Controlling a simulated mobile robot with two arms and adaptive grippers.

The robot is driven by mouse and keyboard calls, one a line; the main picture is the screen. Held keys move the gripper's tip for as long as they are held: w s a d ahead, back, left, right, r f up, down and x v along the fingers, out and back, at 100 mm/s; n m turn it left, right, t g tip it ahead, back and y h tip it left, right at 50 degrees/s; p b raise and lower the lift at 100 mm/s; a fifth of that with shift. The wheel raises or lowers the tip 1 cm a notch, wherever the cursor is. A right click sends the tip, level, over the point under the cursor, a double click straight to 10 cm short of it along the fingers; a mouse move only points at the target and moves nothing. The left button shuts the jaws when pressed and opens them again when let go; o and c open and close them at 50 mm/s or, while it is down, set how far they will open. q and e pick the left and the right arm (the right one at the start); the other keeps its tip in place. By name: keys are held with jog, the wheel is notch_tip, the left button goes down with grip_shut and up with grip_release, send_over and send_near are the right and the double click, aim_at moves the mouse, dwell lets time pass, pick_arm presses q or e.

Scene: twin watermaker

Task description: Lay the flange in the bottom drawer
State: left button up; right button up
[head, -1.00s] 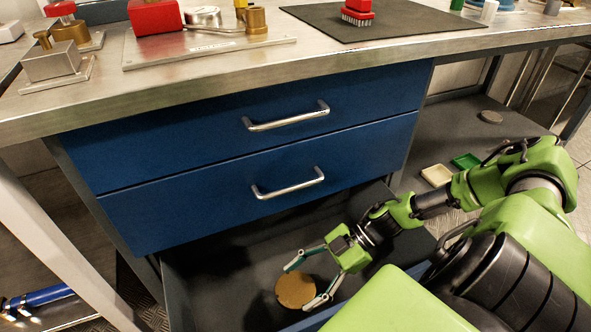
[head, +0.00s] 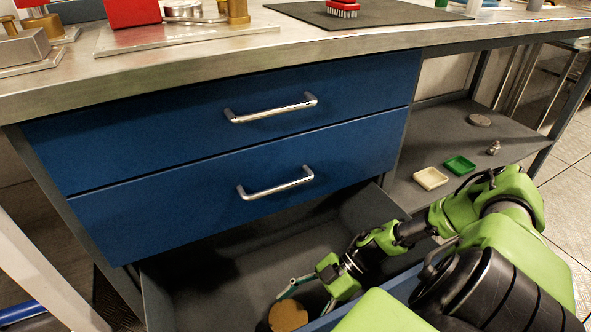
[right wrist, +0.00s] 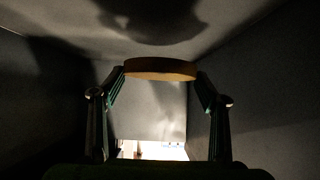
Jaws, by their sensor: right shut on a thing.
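The flange (head: 287,315) is a flat, round, tan-brown disc. In the head view it is low in the picture, inside the open bottom drawer (head: 215,285). My right gripper (head: 300,299) is shut on it. In the right wrist view the flange (right wrist: 161,69) spans between the two fingertips of my right gripper (right wrist: 160,75). The drawer's grey walls surround it there, and a dark shadow falls on the surface beyond. I cannot tell whether the flange touches the drawer floor. My left gripper is not in view.
Two shut blue drawers with handles (head: 271,108) sit above the open one, under a metal worktop (head: 200,65). A lower shelf (head: 440,150) to the right holds a cream tray (head: 431,179), a green tray (head: 459,165) and small metal parts.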

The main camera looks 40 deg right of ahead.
jog(key=shift+a+f, duration=0.1)
jog(key=shift+f, duration=0.25)
dwell(0.3)
jog(key=o, duration=2)
jog(key=shift+f, duration=0.1)
jog(key=shift+o, duration=0.2)
jog(key=shift+r, duration=0.3)
jog(key=p+v, duration=0.2)
jog(key=v, duration=0.6)
jog(key=shift+p, duration=0.35)
jog(key=shift+a+r, duration=0.15)
jog(key=shift+r, duration=0.05)
